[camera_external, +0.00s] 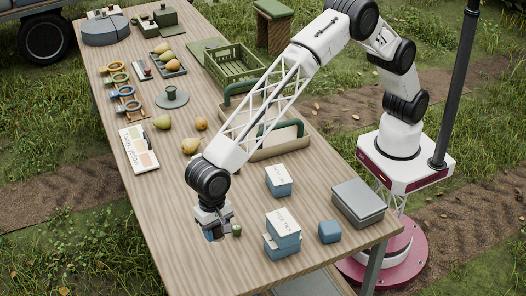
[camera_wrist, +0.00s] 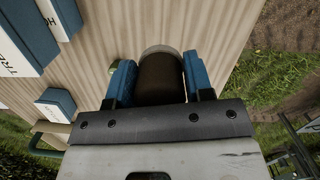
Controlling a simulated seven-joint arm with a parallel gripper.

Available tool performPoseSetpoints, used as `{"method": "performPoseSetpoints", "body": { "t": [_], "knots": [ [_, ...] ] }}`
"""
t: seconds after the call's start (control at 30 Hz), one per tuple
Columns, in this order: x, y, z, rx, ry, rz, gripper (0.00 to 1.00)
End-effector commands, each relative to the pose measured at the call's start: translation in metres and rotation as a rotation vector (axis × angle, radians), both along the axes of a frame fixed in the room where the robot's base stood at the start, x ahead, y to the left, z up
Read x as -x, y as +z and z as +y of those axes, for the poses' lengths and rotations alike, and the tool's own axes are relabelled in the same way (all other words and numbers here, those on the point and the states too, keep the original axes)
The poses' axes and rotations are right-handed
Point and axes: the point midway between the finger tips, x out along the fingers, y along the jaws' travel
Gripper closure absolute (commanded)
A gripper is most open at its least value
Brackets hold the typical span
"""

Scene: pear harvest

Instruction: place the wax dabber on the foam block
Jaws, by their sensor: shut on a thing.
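My gripper (camera_external: 216,230) is low over the front left part of the table. In the wrist view, my gripper's two blue finger pads (camera_wrist: 160,88) are shut on a dark brown cylinder with a pale grey end, apparently the wax dabber (camera_wrist: 160,72). In the external view the dabber is mostly hidden by the gripper. A plain blue block with rounded edges (camera_external: 330,232), probably the foam block, sits on the table to the right of my gripper, beyond the labelled boxes. I cannot make it out in the wrist view.
Stacked blue-and-white labelled boxes (camera_external: 283,232) stand between my gripper and the blue block. Another box (camera_external: 279,182) is behind them. A grey lidded case (camera_external: 358,203) is at the right edge. A small green object (camera_external: 237,230) is beside my gripper. Pears (camera_external: 190,145) lie farther back.

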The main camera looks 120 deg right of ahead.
Motion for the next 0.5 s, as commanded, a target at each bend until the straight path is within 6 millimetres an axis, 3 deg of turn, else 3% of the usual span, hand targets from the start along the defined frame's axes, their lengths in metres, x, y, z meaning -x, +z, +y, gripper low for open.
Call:
{"method": "performPoseSetpoints", "body": {
  "t": [0.1,0.5],
  "knots": [
    [0.000,0.020,0.000,0.000,0.001,-0.001,0.76],
    [0.053,0.029,0.008,-0.001,-0.005,0.002,0.76]
  ]
}}
